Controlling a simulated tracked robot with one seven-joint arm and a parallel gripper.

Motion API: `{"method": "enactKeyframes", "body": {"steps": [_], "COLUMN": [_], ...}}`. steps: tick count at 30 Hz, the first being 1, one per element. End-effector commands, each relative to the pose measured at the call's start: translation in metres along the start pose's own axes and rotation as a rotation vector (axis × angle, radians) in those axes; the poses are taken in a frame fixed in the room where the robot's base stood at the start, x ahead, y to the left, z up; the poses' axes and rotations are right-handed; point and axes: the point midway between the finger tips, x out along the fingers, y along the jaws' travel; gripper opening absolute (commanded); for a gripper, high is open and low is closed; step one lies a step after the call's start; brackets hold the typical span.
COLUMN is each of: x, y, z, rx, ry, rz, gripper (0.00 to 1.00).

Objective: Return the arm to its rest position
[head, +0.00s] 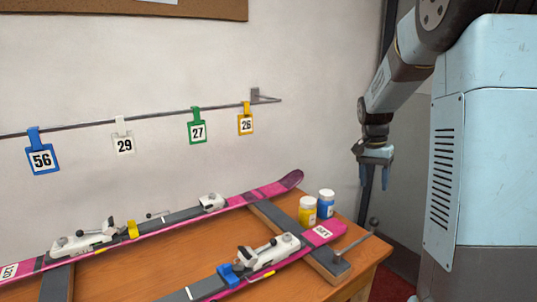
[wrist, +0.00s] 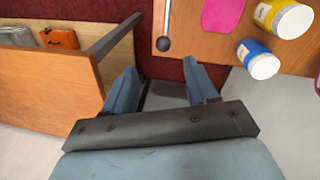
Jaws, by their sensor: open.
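My gripper (head: 376,178) hangs from my arm at the right of the head view, beyond the right end of the bench and pointing down. In the wrist view its two blue fingers (wrist: 163,88) are apart, with nothing between them. The wooden bench (head: 150,268) is to its left and carries two pink and grey skis. The far ski (head: 276,188) and the near ski (head: 318,236) both have white bindings. My gripper touches none of these things.
A yellow jar (head: 307,212) and a blue jar (head: 326,205) stand near the bench's right end. A rod with a dark ball end (head: 373,222) sticks out there. Numbered tags hang from a wall rail (head: 160,116). A wooden shelf (wrist: 45,85) shows left in the wrist view.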

Motion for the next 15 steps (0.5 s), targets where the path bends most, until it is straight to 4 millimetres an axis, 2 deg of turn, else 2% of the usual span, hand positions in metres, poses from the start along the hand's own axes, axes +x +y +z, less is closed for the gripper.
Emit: {"method": "enactKeyframes", "body": {"steps": [1,6,15], "x": [-0.011,-0.038,-0.072], "y": [0.005,0.019,0.047], "z": [0.011,0.047,0.112], "rx": [-0.025,-0.123,-0.295], "ry": [0.013,0.058,0.158], "rz": [-0.025,-0.096,-0.199], "gripper": [0.57,0.57,0.57]}}
